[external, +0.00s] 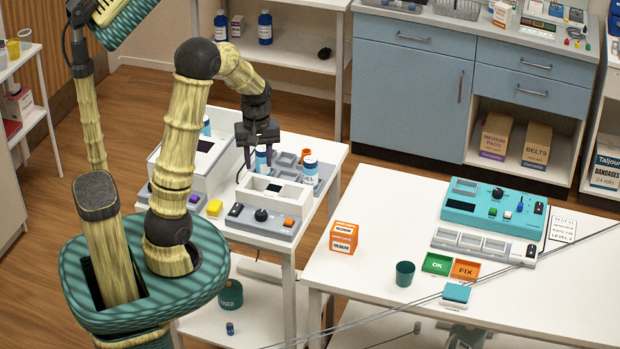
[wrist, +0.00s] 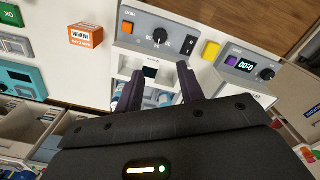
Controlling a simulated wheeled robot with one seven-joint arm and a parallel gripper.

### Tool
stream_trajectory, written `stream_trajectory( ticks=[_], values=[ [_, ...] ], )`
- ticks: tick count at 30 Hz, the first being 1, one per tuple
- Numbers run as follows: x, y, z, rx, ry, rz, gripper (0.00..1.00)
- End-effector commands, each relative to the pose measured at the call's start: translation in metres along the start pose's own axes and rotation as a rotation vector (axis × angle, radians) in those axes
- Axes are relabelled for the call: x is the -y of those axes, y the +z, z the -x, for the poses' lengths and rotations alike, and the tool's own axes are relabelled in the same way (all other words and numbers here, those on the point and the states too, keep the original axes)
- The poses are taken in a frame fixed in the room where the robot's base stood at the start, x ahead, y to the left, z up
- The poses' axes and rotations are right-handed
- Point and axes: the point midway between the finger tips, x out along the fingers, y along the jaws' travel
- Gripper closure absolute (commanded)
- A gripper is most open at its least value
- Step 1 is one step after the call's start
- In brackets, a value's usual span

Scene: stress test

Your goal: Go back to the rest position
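My gripper (external: 258,163) is over the far part of the white side table, above the grey-white device with a black knob and an orange button (external: 265,214). In the wrist view my gripper (wrist: 160,75) has its two dark fingers apart. A white and blue bottle (external: 261,158) shows at the fingers in the external view; I cannot tell whether it lies between or behind them. Another white and blue bottle (external: 310,169) stands to the right, apart from the fingers. My arm is bent over the table.
A second device (external: 190,175) and a yellow block (external: 214,208) share the side table. The white table (external: 360,275) at right holds an orange box (external: 343,237), a green cup (external: 404,273), green and orange trays, and a teal device (external: 490,207). Blue cabinets (external: 405,90) stand behind.

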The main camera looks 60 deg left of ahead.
Motion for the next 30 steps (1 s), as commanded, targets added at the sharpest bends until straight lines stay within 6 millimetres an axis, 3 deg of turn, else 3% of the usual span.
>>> stream_trajectory(
  ticks=[20,23,26,30],
  values=[
    [-0.003,0.006,0.004,-0.002,0.004,-0.036,0.62],
    [-0.014,0.030,0.003,-0.016,0.022,-0.177,0.62],
    [-0.029,0.073,0.002,-0.049,0.054,-0.442,0.62],
    [-0.040,0.146,-0.001,-0.118,0.107,-0.902,0.62]
  ],
)
